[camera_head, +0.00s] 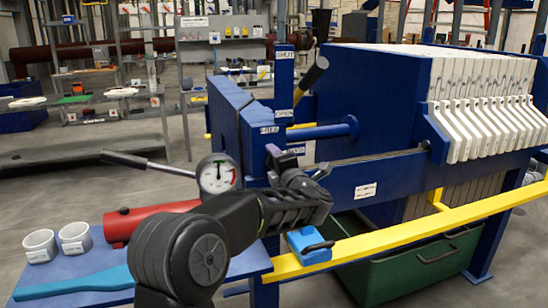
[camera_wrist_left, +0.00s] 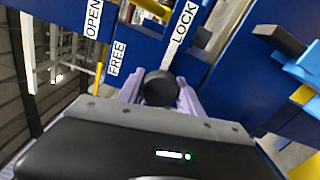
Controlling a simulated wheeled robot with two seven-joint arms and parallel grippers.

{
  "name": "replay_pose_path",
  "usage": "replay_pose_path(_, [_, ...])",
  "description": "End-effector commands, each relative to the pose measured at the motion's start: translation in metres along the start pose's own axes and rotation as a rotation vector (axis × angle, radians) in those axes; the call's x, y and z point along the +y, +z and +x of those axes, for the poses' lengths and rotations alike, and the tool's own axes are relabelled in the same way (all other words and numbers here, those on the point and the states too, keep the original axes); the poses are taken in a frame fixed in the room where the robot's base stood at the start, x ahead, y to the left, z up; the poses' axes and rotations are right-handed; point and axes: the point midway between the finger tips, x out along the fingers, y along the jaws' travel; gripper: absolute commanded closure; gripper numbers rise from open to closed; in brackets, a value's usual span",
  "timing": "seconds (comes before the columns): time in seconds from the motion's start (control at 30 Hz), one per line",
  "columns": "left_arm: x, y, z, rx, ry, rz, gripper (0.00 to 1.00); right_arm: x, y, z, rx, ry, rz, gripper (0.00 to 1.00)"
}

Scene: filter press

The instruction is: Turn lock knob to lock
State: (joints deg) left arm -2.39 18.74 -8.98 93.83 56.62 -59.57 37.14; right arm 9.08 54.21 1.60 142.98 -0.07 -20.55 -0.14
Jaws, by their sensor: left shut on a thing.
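The lock knob (camera_wrist_left: 160,88) is a black round knob between the two lilac fingers of my left gripper (camera_wrist_left: 160,97) in the left wrist view. The gripper is shut on it. The LOCK label (camera_wrist_left: 185,22) lies above and right of the knob, and the FREE label (camera_wrist_left: 117,57) above and left. In the head view my left gripper (camera_head: 296,165) is at the blue post beside the press, and the gripper mostly hides the knob. The knob's pointing direction is hidden. My right gripper is in neither view.
A pressure gauge (camera_head: 217,174) and red cylinder (camera_head: 150,218) are left of the gripper. A blue bench (camera_head: 95,270) holds two white cups (camera_head: 75,238). A yellow rail (camera_head: 400,237) and green bin (camera_head: 420,265) are right. A black-gripped lever (camera_head: 311,77) stands above.

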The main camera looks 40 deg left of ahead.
Motion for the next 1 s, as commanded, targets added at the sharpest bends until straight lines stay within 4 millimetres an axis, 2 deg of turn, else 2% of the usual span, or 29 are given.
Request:
replay_pose_path(0.5, [-0.0002,0.0005,-0.0002,-0.002,0.0,0.031,0.97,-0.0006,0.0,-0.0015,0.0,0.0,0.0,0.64])
replay_pose_path(0.53, [-0.0002,0.0006,-0.0002,-0.002,0.0,0.031,0.56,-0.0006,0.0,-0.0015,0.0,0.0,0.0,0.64])
replay_pose_path(0.8, [-0.0003,0.0003,-0.0001,-0.001,0.0,0.029,0.36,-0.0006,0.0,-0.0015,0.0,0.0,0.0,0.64])
replay_pose_path(1.0, [-0.0002,0.0002,-0.0001,-0.001,0.0,0.029,0.36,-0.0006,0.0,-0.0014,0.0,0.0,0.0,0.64])
